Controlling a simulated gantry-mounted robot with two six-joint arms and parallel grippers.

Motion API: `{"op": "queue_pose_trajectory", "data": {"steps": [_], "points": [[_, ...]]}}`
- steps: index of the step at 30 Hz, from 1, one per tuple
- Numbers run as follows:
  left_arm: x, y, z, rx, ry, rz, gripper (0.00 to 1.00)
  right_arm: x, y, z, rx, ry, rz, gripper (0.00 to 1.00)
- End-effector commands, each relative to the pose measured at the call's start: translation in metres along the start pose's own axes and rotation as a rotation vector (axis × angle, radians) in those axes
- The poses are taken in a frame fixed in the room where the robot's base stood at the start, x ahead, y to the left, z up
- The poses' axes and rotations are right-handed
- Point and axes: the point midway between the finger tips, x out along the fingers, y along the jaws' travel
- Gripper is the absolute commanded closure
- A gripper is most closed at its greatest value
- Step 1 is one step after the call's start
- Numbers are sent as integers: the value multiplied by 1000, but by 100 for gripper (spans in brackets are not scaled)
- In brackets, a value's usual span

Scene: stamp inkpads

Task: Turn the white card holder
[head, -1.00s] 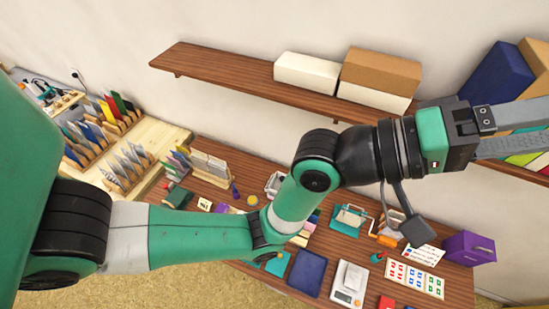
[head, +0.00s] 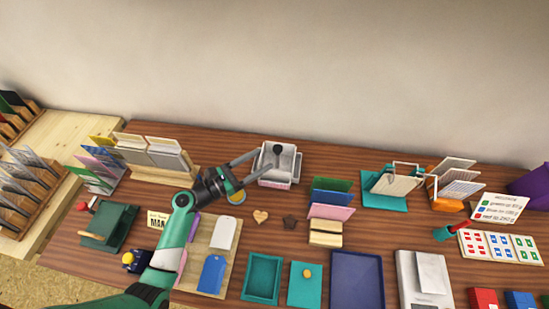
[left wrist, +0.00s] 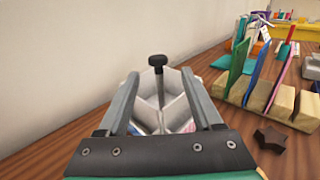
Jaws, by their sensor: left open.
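The white card holder (head: 292,165) stands on the table near the back edge, a pale, divided holder with a black knob (head: 277,150) on a central post. In the left wrist view, the holder (left wrist: 150,106) lies straight ahead, and the knob (left wrist: 157,61) rises between my fingers. Coloured edges show low in its compartments. My left gripper (head: 262,163) is open at the holder's left side, its fingers pointing at it; I cannot tell whether they touch it. In the left wrist view the gripper (left wrist: 160,78) spans much of the holder. My right gripper is out of view.
A wooden card stand (head: 175,172) is to the left. The wall is behind. Trays (head: 263,277) and a scale (head: 408,270) fill the front.

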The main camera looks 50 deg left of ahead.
Motion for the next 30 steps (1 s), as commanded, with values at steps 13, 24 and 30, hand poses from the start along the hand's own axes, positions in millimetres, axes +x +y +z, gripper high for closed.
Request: {"op": "queue_pose_trajectory", "data": {"steps": [13, 24, 30], "points": [[54, -1, 2, 5, -3, -4, 33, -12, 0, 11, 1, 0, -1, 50], [76, 0, 4, 4, -2, -1, 33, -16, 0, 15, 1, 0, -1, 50], [76, 0, 4, 4, -2, -1, 55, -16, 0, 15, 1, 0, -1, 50]]}}
